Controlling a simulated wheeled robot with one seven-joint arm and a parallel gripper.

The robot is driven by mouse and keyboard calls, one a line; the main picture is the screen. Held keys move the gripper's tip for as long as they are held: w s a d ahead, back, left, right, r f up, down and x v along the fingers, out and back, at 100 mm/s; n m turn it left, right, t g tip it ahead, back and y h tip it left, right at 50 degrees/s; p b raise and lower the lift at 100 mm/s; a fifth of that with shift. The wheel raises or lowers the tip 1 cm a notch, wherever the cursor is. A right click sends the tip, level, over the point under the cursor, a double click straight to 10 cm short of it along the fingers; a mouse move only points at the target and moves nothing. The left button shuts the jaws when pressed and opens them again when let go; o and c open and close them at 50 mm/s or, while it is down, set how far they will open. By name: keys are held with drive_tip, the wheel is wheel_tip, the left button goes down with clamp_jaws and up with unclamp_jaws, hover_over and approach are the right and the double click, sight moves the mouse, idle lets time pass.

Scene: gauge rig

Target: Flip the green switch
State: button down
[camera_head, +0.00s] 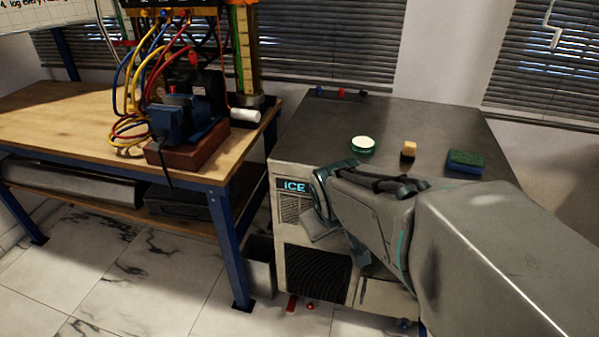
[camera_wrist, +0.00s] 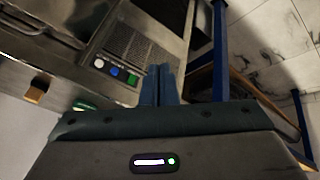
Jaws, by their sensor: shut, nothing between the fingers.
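In the wrist view, the green switch (camera_wrist: 132,79) is a small round control on the front panel of the ice machine (camera_wrist: 172,15). It is in a row with a blue control (camera_wrist: 115,71) and a white control (camera_wrist: 99,63). My gripper (camera_wrist: 160,69) is shut and empty, its fingertips just right of the green switch in that picture. I cannot tell whether they touch the panel. In the head view, my arm covers the controls on the ice machine (camera_head: 400,117), and the fingertips are hard to make out.
On the machine's top are a green-and-white tin (camera_head: 363,145), a small block (camera_head: 409,149) and a sponge (camera_head: 466,161). A wooden workbench (camera_head: 60,115) with cables and a blue vise (camera_head: 185,122) stands left. A grey bin (camera_head: 260,266) stands between them. Small red things lie on the floor.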

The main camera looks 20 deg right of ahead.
drive_tip(key=w+d+f+n+t+h+b, duration=0.1)
drive_tip(key=w+d+f+n+t+b, duration=0.25)
drive_tip(key=d, duration=0.25)
drive_tip(key=w+d+f+n+t+h+b, duration=0.1)
drive_tip(key=w+d+f+n+t+b, duration=0.15)
drive_tip(key=w+d+n+b, duration=0.2)
drive_tip(key=s+f+n+t+y+b, duration=0.1)
drive_tip(key=n+y+b, duration=0.1)
drive_tip(key=n, duration=0.1)
drive_tip(key=s+f+n+t+y+b, duration=0.1)
drive_tip(key=n+t+y+b, duration=0.1)
drive_tip(key=n+y, duration=0.1)
drive_tip(key=s+f+n+t+y+b, duration=0.1)
drive_tip(key=f+n+y+b, duration=0.1)
drive_tip(key=n, duration=0.1)
drive_tip(key=shift+s+a+t+y+b, duration=0.1)
drive_tip(key=shift+a+t+y+b, duration=0.2)
drive_tip(key=shift+t, duration=0.1)
drive_tip(key=d+p+x, duration=0.2)
drive_tip(key=p+x, duration=0.8)
drive_tip(key=x, duration=0.3)
drive_tip(key=shift+w+d+f, duration=0.15)
drive_tip(key=shift+w+d, duration=0.1)
drive_tip(key=shift+d, duration=0.2)
